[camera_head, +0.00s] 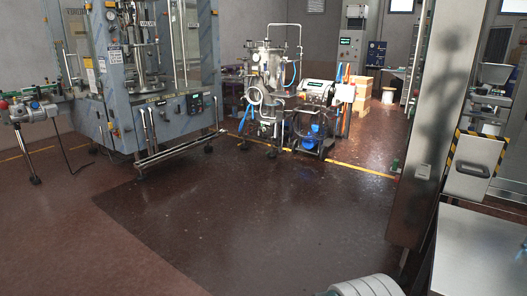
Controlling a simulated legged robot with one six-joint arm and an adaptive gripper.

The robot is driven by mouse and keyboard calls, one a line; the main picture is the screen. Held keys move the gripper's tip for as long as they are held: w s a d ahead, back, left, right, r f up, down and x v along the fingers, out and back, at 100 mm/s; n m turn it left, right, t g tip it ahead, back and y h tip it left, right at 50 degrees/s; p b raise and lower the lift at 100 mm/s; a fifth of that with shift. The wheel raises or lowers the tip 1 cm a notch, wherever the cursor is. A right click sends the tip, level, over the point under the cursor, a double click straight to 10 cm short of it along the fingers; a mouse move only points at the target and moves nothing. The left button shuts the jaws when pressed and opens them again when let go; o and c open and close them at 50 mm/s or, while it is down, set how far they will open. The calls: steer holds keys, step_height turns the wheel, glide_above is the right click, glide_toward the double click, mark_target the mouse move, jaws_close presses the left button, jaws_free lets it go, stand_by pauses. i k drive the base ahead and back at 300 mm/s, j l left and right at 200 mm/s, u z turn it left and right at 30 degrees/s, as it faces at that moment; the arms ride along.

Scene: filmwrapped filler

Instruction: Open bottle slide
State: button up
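No part in view is clearly marked as the bottle slide, and I cannot tell which part it is. A grey box-like panel (474,166) with a dark recessed handle and yellow-black striped edging is at the right, and it looks closed. A large blue-grey filling machine (165,120) stands at the left, with a low metal rail frame (180,150) at its front. My gripper is not in view. A pale rounded ribbed part at the bottom edge may be part of my arm.
A tall steel column (425,150) stands at the right. A bare metal table (480,255) fills the lower right corner. A wheeled vessel with hoses (268,85) and a small cart unit (315,120) stand at the back centre. The dark floor (240,220) in front is clear.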

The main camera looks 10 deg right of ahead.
mark_target(475, 160)
steer(key=i+z, duration=0.65)
steer(key=z, duration=0.15)
steer(key=i+j+z, duration=0.2)
steer(key=z, duration=0.2)
steer(key=i+j+z, duration=0.4)
steer(key=k+l, duration=0.05)
steer(key=l, duration=0.05)
